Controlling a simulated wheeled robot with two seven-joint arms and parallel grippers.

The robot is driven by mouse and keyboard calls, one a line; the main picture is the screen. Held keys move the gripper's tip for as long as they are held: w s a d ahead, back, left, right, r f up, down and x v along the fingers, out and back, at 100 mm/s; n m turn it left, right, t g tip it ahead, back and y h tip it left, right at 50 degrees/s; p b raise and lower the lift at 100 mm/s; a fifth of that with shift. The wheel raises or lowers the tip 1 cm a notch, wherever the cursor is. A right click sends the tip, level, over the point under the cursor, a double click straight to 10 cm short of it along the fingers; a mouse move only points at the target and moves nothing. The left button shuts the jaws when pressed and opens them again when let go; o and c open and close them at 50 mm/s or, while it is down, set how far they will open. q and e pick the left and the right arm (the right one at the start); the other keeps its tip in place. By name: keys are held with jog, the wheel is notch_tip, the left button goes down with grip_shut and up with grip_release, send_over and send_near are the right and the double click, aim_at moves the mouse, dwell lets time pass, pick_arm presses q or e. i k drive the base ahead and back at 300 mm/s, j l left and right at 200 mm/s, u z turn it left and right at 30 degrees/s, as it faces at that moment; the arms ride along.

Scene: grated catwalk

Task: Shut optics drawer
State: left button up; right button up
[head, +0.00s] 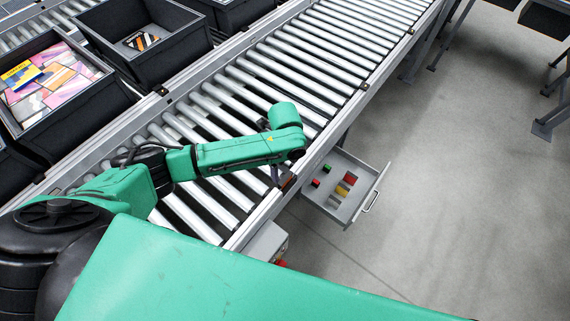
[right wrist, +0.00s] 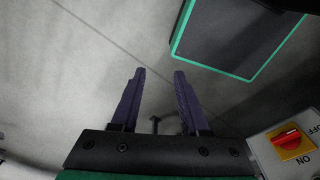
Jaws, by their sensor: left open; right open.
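The optics drawer (head: 372,190) is pulled out from under the side of the roller conveyor in the head view. It is a shallow grey tray with a bar handle (head: 370,202) on its front. Several small coloured pieces lie inside. My left gripper (head: 276,176) points down beside the conveyor's edge, left of the drawer and apart from its handle. Its fingers are partly hidden by the wrist. My right gripper (right wrist: 159,72) is open and empty over the floor in the right wrist view; it cannot be made out in the head view.
A grey switch box (head: 267,243) hangs on the conveyor's side, left of the drawer; its red knob on a yellow plate (right wrist: 290,141) shows in the right wrist view. Black bins (head: 150,45) stand behind the roller conveyor (head: 310,65). Grey floor right of the drawer is clear.

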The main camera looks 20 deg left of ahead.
aim_at(342, 180)
jog(key=k+l, duration=0.2)
jog(key=k, duration=0.3)
jog(key=k+l, duration=0.2)
jog(key=k, duration=0.3)
jog(key=k+l, duration=0.15)
jog(key=k, duration=0.3)
